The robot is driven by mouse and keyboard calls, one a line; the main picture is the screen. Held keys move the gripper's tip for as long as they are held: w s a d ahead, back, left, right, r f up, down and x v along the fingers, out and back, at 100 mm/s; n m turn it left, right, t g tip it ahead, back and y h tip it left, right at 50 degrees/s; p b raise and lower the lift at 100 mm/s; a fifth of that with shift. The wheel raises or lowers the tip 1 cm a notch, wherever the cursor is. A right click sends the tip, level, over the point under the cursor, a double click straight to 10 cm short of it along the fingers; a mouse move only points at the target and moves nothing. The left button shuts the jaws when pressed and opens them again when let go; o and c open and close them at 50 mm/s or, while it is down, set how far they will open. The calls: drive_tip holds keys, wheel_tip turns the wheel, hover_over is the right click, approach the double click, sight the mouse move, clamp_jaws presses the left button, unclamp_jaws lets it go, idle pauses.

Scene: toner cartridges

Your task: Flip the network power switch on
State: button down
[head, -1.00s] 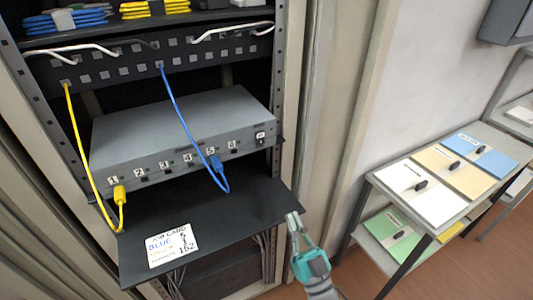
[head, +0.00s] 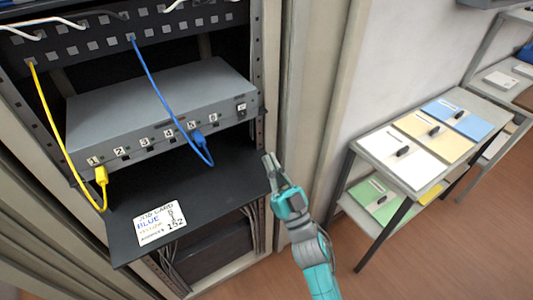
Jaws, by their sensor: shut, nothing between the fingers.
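The grey network switch box (head: 160,98) sits in the rack above a black shelf. A small white-framed power switch (head: 241,107) is at the right end of its front face. Its on or off position is too small to tell. My gripper (head: 270,162) is shut and empty, its fingertips beside the shelf's right edge. It is below and to the right of the power switch, apart from it.
A written card (head: 160,223) lies on the black shelf (head: 190,185). The right rack post (head: 258,60) stands near the power switch. A side table with folders (head: 400,160) is at right.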

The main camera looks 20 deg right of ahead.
sight(243, 115)
drive_tip(key=x, duration=0.3)
drive_tip(key=f+x, duration=0.1)
drive_tip(key=x, duration=0.2)
drive_tip(key=w+x, duration=0.1)
drive_tip(key=x, duration=0.3)
drive_tip(key=shift+w+f, duration=0.15)
drive_tip(key=shift+f, duration=0.05)
drive_tip(key=shift+w+a+f, duration=0.1)
drive_tip(key=shift+w, duration=0.5)
drive_tip(key=shift+w+f, duration=0.2)
drive_tip(key=shift+w, duration=0.2)
drive_tip(key=s+d+f, duration=0.2)
drive_tip(key=s+f, duration=0.1)
drive_tip(key=s, duration=1.3)
